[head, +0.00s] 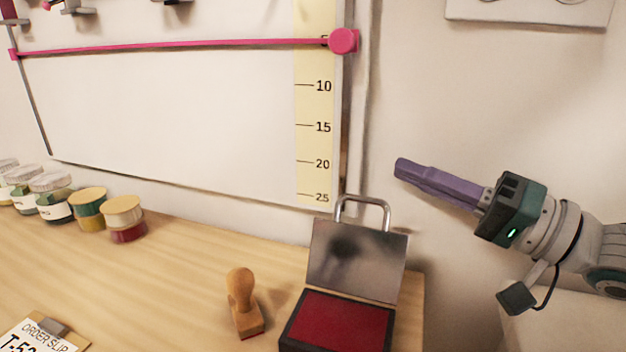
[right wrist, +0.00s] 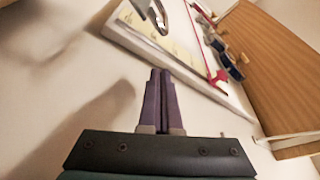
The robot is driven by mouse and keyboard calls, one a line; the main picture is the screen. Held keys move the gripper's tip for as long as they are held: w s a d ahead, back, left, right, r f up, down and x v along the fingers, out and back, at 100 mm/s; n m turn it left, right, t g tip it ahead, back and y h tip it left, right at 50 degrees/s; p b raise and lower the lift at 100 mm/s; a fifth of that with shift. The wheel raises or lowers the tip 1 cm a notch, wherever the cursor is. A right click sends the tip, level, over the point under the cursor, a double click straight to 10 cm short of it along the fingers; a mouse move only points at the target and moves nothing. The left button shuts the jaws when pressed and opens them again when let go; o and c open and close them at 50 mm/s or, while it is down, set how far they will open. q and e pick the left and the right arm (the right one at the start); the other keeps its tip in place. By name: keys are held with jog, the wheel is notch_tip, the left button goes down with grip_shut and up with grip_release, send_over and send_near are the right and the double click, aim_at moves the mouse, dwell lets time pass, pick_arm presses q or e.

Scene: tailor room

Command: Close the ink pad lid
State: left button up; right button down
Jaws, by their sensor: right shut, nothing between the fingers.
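The ink pad (head: 338,322) sits open near the right end of the wooden table, its red pad facing up. Its metal lid (head: 357,262) stands raised at the back, with a loop handle (head: 362,208) on its top edge. My right gripper (head: 402,169) is shut and empty, in the air to the right of the lid and a little above the handle, not touching it. Its purple fingers lie together in the right wrist view (right wrist: 160,75). A metal loop is partly visible at the top of that view. My left gripper is not in view.
A wooden stamp (head: 243,302) stands left of the ink pad. Several jars and thread spools (head: 122,217) line the table's back left. An order slip (head: 42,335) lies front left. A white board with a ruler strip (head: 313,120) is behind. The table (head: 185,270) is clear in the middle.

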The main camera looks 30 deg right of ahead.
aim_at(357, 245)
jog(key=x, duration=0.3)
jog(key=shift+w+r, duration=0.1)
jog(key=shift+s+a+f+p, duration=0.3)
jog(key=shift+s+a+f, duration=0.85)
jog(key=shift+s+a, duration=0.15)
jog(key=shift+s+r, duration=0.1)
